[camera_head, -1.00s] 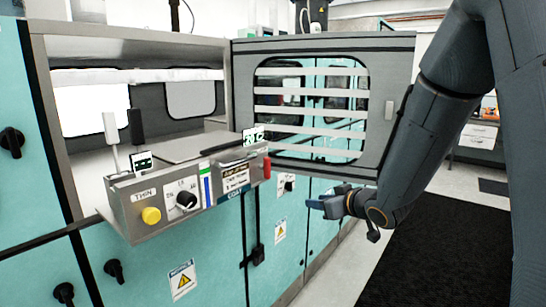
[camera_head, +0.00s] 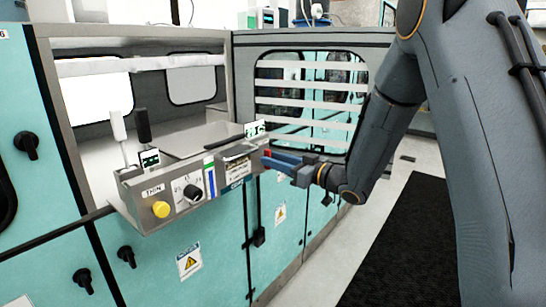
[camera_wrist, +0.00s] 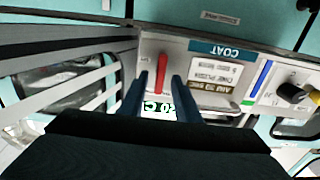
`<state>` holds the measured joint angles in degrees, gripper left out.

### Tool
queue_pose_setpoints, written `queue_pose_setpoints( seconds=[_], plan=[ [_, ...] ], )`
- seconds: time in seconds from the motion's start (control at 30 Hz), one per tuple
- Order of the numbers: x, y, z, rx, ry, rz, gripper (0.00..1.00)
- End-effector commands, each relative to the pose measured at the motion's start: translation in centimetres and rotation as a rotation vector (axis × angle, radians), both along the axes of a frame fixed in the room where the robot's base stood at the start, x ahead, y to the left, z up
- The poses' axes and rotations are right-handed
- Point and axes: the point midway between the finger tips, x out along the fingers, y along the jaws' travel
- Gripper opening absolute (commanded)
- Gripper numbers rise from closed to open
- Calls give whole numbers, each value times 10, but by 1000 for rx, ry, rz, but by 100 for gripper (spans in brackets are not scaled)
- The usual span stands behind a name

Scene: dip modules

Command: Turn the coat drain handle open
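The red handle (camera_wrist: 162,73) is on the grey panel beside the COAT label (camera_wrist: 222,50), standing lengthwise in the wrist view. In the head view only a small red part of it (camera_head: 267,153) shows at the panel's right end, mostly covered by my fingers. My gripper (camera_wrist: 158,95) is open, its two dark blue fingers on either side of the handle's line in the wrist view. In the head view my gripper (camera_head: 277,160) is at the panel's right end. I cannot tell whether the fingers touch the handle.
The control panel carries a yellow button (camera_head: 161,209) and a black knob (camera_head: 193,193). A green-digit display (camera_head: 255,129) stands above it. An open windowed door (camera_head: 383,70) stands behind my gripper. Teal cabinet doors are below; a black mat (camera_head: 400,240) lies on the floor.

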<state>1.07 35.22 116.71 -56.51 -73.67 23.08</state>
Motion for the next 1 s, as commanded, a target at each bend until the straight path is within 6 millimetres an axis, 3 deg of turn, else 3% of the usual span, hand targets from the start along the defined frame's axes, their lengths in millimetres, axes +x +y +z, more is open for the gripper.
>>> queue_pose_setpoints(
  seconds=[0.37,0.4,0.57,0.6,1.0],
  plan=[
    [6,7,-1,-1,1,-1,30],
    [6,7,-1,-1,1,-1,28],
    [6,7,-1,-1,1,-1,1],
    [5,7,-1,-1,1,-1,0],
    [5,7,-1,-36,-47,0,0]
  ],
)
